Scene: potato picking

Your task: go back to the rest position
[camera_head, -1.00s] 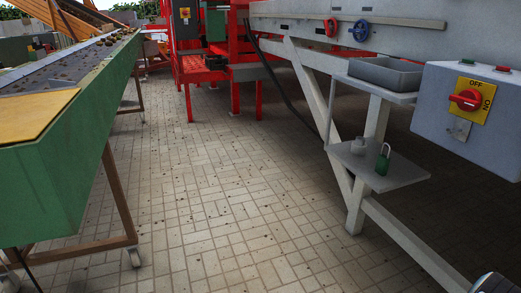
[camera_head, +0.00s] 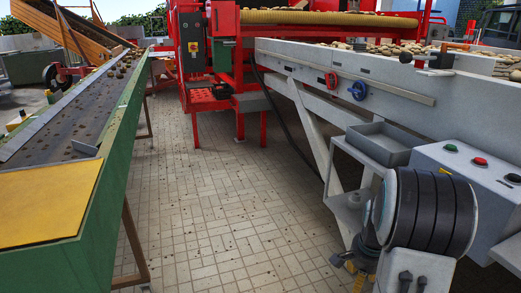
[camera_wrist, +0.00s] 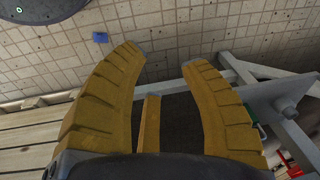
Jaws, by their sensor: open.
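My gripper (camera_wrist: 176,58) shows in the wrist view with its ribbed yellow fingers spread apart. Nothing is between them. In the head view my arm stands at the lower right, its black ringed joint in front of the grey control box. A small part of my gripper's yellow (camera_head: 350,264) shows below the joint, beside the machine's white leg. The rest of it is hidden or out of frame there.
A grey control box (camera_head: 480,180) and an open grey tray (camera_head: 383,143) stand close to my arm. A green conveyor (camera_head: 112,145) with a yellow plate (camera_head: 45,200) runs along the left. A red machine frame (camera_head: 240,120) stands behind. The tiled floor (camera_head: 215,215) between is clear.

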